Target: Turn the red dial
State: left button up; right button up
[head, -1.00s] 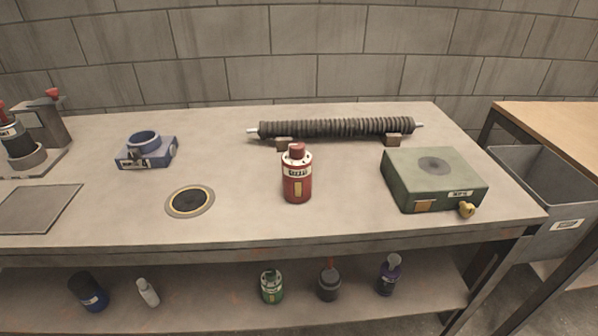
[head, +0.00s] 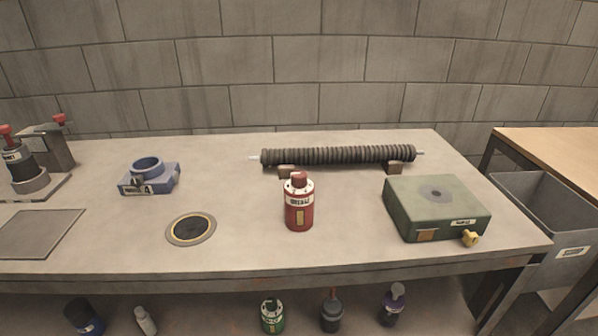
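A red canister (head: 299,209) with a red knob-like top (head: 299,180) stands upright near the middle of the workbench. Its white collar has dark marks, and a label with lettering and a yellow patch are on its front. I cannot tell for sure which part is the red dial; the red top is the likeliest match on this canister. Other red tops show at the far left, on a dark cylinder (head: 17,160) and on a grey block (head: 52,146). Neither of my grippers is in view.
A ribbed dark tube (head: 340,156) lies on two blocks at the back. A green box (head: 436,208) with a brass knob (head: 470,238) stands right, a blue clamp-like fixture (head: 149,176) and round inset (head: 191,229) left. Several bottles stand on the lower shelf. A grey bin (head: 560,215) is far right.

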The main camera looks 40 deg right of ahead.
aim_at(298, 178)
jog(key=j+z, duration=0.15)
jog(key=z, duration=1.25)
